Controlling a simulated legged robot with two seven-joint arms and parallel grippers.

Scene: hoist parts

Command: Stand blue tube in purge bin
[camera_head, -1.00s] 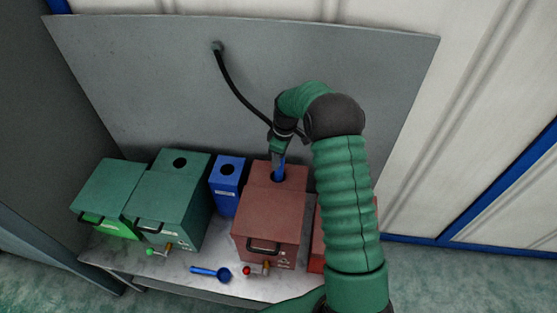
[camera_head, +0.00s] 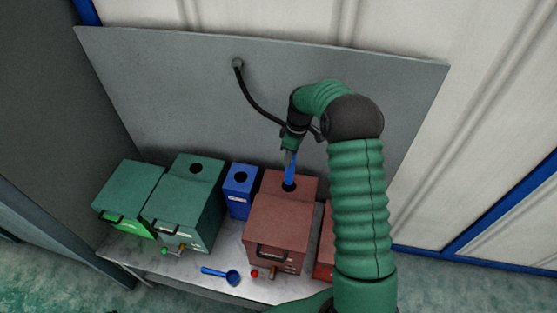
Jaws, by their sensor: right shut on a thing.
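My right gripper (camera_head: 290,150) is shut on the blue tube (camera_head: 290,172) above the red tank (camera_head: 277,225). The tube is near upright, with its lower end at or in the round hole in the tank's rear top; I cannot tell how deep. A black hose (camera_head: 256,104) runs from a fitting on the back panel to the gripper, and its near end is hidden there. A narrow blue bin (camera_head: 239,199) with a round top hole and a white label stands just left of the red tank; I cannot read the label. My left gripper is not in view.
Two green tanks (camera_head: 190,198) stand at the left. Another red box (camera_head: 323,268) is partly hidden behind my right arm. A blue scoop (camera_head: 221,274) lies at the front of the grey bench (camera_head: 175,277). Small taps stick out in front. A grey panel (camera_head: 180,85) stands behind.

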